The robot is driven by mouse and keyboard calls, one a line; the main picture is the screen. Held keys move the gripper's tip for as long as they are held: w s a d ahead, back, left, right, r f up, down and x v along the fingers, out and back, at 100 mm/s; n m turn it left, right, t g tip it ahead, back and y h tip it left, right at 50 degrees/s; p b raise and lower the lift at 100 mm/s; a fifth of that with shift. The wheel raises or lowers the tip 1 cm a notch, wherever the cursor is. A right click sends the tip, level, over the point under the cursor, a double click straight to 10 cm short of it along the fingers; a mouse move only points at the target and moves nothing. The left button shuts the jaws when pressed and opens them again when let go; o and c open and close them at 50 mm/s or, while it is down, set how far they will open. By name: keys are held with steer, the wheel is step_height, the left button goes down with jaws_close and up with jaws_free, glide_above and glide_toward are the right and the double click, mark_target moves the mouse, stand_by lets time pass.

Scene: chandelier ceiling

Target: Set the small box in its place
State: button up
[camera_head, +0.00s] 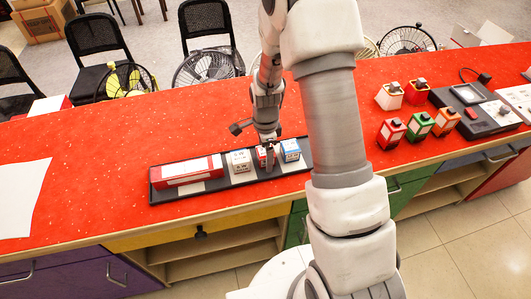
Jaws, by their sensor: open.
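A dark tray (215,184) lies on the red counter, near its front edge. In it, from left to right, are a long red and white box (187,170), a small white box (241,161), a small red and white box (261,154) and a small blue and white box (290,150). My gripper (268,158) points down over the tray, at the small red and white box, with its jaws open. The fingers partly hide that box. I cannot tell whether it touches the tray floor. Pale bare patches show on the tray beside the boxes.
Several small coloured boxes (419,124) stand at the right, beside a dark device with a screen (466,94). A white sheet (22,195) lies at the far left. The red counter (100,150) is clear between sheet and tray. My arm hides the counter right of the tray.

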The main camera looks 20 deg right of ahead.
steer(key=s+r+n+t+p, duration=0.1)
steer(key=s+r+n, duration=0.3)
steer(key=r, duration=0.9)
steer(key=s+r+n+t, duration=0.2)
steer(key=s+r+n, duration=0.25)
steer(key=r, duration=0.95)
steer(key=s+r+n+t, duration=0.2)
steer(key=s+r+n, duration=0.3)
steer(key=s+n, duration=0.4)
steer(key=s, duration=0.3)
steer(key=shift+r+t, duration=0.25)
steer(key=shift+t, duration=0.05)
steer(key=shift+n, duration=0.25)
